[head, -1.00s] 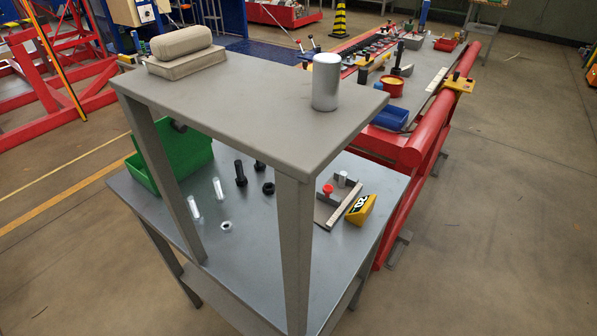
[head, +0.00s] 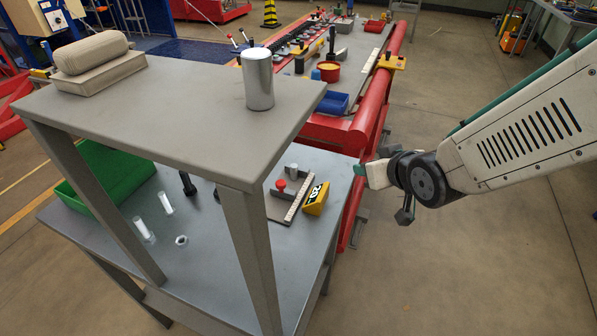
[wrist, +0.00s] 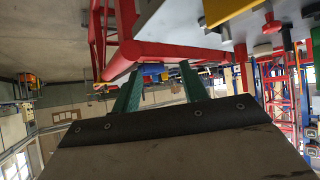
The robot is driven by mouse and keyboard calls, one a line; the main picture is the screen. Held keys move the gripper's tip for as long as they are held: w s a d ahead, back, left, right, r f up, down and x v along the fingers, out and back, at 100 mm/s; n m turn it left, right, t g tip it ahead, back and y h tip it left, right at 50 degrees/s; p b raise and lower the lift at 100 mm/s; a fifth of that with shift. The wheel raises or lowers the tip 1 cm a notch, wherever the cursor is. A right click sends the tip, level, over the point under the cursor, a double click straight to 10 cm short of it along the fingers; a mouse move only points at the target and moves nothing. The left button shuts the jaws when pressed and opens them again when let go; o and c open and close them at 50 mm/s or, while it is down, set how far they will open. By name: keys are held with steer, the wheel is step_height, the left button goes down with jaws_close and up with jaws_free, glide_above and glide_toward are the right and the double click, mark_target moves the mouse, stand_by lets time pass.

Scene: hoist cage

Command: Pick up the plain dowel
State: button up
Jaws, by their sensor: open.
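Two small shiny pale cylinders lie on the lower grey tabletop under the raised shelf: one pin (head: 166,203) farther back and another pin (head: 144,230) nearer. Either could be the plain dowel; I cannot tell which at this size. A larger metal cylinder (head: 259,80) stands upright on the shelf. My gripper (head: 360,170) is at the right of the head view, beyond the table's right edge and apart from the pins. In the wrist view its green fingers (wrist: 157,82) are spread with nothing between them; the pins are not seen there.
The grey shelf (head: 190,110) and its legs stand over the lower table (head: 215,270). A green bin (head: 112,170), black bolt (head: 188,183), small ring (head: 181,240), fixture plate with red knob (head: 281,185) and yellow block (head: 316,198) sit below. A red-railed bench (head: 375,110) lies behind.

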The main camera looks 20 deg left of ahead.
mark_target(296, 168)
steer(key=s+a+f+y, duration=0.1)
steer(key=a, duration=0.2)
steer(key=s+a+f+n+y, duration=0.1)
steer(key=a+f, duration=0.1)
steer(key=a, duration=0.2)
steer(key=s+a+f+n+y, duration=0.1)
steer(key=a+y, duration=0.1)
steer(key=a, duration=0.1)
steer(key=shift+a+f, duration=0.35)
steer(key=shift+a, duration=0.2)
steer(key=x, duration=0.4)
steer(key=r+x, duration=0.1)
steer(key=x, duration=0.2)
steer(key=shift+a, duration=0.45)
jaws_close()
